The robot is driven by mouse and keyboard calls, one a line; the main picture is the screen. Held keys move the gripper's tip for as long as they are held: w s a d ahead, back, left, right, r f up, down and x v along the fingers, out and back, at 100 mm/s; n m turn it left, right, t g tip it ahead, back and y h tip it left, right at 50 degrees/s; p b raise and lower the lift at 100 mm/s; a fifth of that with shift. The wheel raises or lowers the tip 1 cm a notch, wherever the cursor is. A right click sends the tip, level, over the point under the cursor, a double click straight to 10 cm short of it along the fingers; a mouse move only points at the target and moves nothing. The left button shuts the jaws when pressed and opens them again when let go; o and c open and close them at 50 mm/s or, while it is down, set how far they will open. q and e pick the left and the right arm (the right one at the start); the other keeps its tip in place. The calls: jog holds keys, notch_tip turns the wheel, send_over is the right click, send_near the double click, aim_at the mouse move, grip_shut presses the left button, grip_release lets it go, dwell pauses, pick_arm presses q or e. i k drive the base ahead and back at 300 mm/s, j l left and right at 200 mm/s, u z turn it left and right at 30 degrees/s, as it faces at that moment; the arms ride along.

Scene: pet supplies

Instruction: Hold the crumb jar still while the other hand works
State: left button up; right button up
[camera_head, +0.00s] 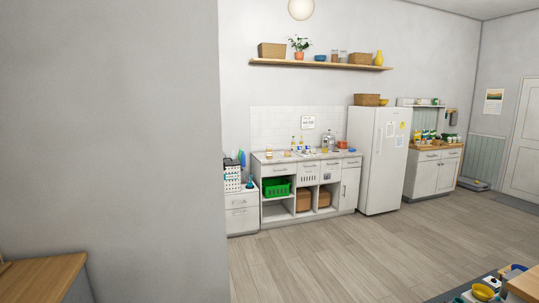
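I cannot make out which thing is the crumb jar. Several small jars and bottles stand on the far counter (262,157), too small to tell apart. A larger glass-like container (329,141) stands among them towards the right. Neither of my grippers shows in this view.
A grey wall (110,130) fills the left. A white fridge (381,165) stands right of the counter, with a white cabinet (427,177) beyond it. A green crate (276,188) sits in the counter's open shelf. The wooden floor (350,255) is clear in the middle. Wooden furniture (40,280) is at lower left.

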aim_at(268, 150)
jog(key=z, duration=0.25)
jog(key=i+l+z, duration=0.1)
jog(key=i+z, duration=0.15)
jog(key=i, duration=0.9)
jog(key=i+j+z, duration=0.15)
jog(key=i+z, duration=0.15)
jog(key=i, duration=0.85)
jog(key=i+j+u, duration=0.25)
jog(key=i, duration=0.4)
jog(key=i+j+u, duration=0.25)
jog(key=i, duration=0.45)
jog(key=i+u, duration=0.25)
jog(key=i, duration=0.4)
jog(key=i+l+u, duration=0.2)
jog(key=i, duration=0.5)
jog(key=i+l+u, duration=0.25)
jog(key=i, duration=2.3)
jog(key=l+z, duration=0.05)
jog(key=l, duration=0.1)
